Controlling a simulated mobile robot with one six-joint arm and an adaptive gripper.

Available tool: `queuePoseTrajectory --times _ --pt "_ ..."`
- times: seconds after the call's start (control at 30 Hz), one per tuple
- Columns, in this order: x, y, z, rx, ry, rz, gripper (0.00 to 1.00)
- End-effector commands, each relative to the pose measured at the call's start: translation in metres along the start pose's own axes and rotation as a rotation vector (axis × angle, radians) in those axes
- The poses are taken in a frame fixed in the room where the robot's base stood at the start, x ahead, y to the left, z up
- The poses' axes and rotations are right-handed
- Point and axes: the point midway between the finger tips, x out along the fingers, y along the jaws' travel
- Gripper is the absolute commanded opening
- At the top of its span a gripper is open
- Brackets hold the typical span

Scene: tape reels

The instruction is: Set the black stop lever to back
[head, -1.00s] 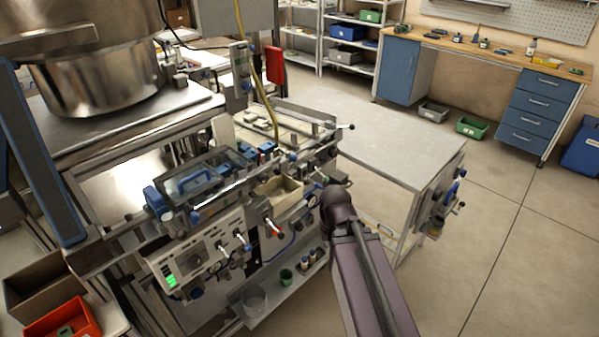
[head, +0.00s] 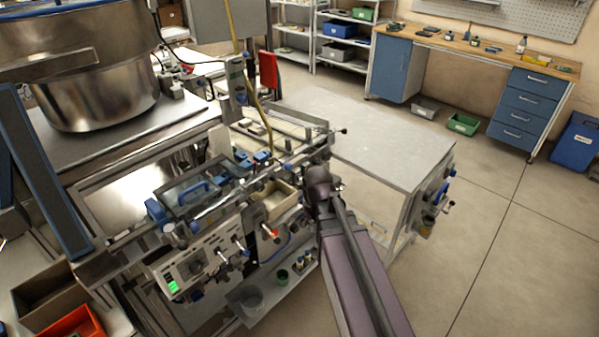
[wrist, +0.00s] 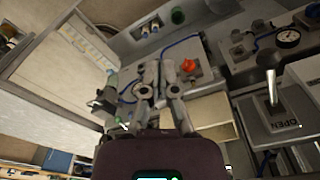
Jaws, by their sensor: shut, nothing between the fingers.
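In the wrist view a lever with a black knob (wrist: 269,58) and a bare metal shaft stands over a dark plate marked OPEN, at the right. I cannot tell for sure that it is the stop lever. In the head view a black-tipped lever (head: 238,238) shows on the machine's front, left of the red-tipped lever (head: 270,233). My gripper (wrist: 160,70) is shut and empty in the wrist view. It points toward the red knob (wrist: 189,65), left of the black-knobbed lever and apart from it. In the head view my arm hides the gripper.
A beige bin (head: 279,201) sits in the machine front near my arm. A gauge (wrist: 288,38) is beyond the black knob. A grey table (head: 370,135) stands right of the machine.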

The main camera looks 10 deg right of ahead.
Motion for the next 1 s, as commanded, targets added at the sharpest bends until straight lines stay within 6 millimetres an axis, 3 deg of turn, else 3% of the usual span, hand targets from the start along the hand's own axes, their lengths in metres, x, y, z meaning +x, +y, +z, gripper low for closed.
queuePoseTrajectory --times 0.03,0.1,0.43,0.73,1.0 --pt "-0.020 0.002 -0.017 -0.023 0.013 0.000 0.00" --pt "-0.033 0.003 -0.032 -0.060 0.029 0.001 0.00" --pt "-0.080 0.009 -0.090 -0.202 0.096 0.012 0.00" --pt "-0.105 0.012 -0.126 -0.289 0.136 0.023 0.00" --pt "-0.098 0.018 -0.194 -0.487 0.194 0.049 0.00"
